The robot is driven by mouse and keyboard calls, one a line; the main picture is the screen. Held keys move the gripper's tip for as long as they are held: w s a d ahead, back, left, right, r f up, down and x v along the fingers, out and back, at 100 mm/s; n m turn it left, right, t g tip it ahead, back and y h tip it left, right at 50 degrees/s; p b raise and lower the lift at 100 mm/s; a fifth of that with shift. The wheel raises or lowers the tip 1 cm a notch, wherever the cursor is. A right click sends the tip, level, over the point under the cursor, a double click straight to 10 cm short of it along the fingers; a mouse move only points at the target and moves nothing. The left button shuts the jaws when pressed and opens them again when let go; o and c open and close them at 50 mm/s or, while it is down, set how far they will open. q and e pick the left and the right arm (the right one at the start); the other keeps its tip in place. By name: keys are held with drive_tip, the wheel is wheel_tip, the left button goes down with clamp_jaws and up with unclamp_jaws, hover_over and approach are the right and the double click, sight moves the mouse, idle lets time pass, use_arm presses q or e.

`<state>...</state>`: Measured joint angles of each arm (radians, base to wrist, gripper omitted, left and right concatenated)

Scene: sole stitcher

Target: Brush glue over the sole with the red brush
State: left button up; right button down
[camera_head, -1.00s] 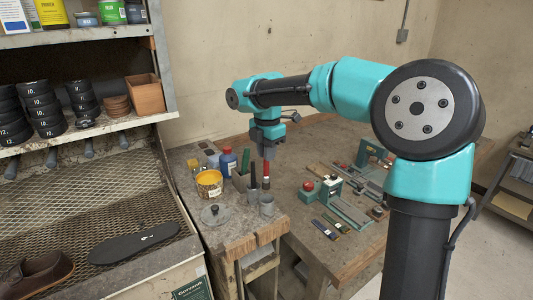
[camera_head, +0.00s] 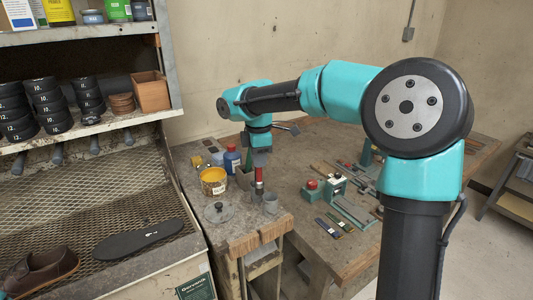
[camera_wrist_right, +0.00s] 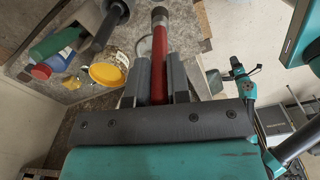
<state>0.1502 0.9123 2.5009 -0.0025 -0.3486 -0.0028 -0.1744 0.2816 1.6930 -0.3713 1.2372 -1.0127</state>
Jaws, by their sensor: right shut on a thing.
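The black sole (camera_head: 138,240) lies flat on the mesh shelf at the left. The yellow glue pot (camera_head: 213,180) stands open on the small bench; it also shows in the wrist view (camera_wrist_right: 107,75). The red brush (camera_head: 259,176) hangs roughly upright below my right gripper (camera_head: 260,161), just right of the pot. I cannot tell whether the brush tip touches anything. My left gripper is not in view.
A round lid (camera_head: 218,212) lies in front of the pot. A brown shoe (camera_head: 45,273) is left of the sole. The shelf unit (camera_head: 100,127) rises above it.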

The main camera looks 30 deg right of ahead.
drive_tip(key=a+f+m, duration=0.6)
drive_tip(key=a+m, duration=0.3)
drive_tip(key=m, duration=0.6)
drive_tip(key=shift+w+a, duration=0.3)
drive_tip(key=shift+w, duration=0.1)
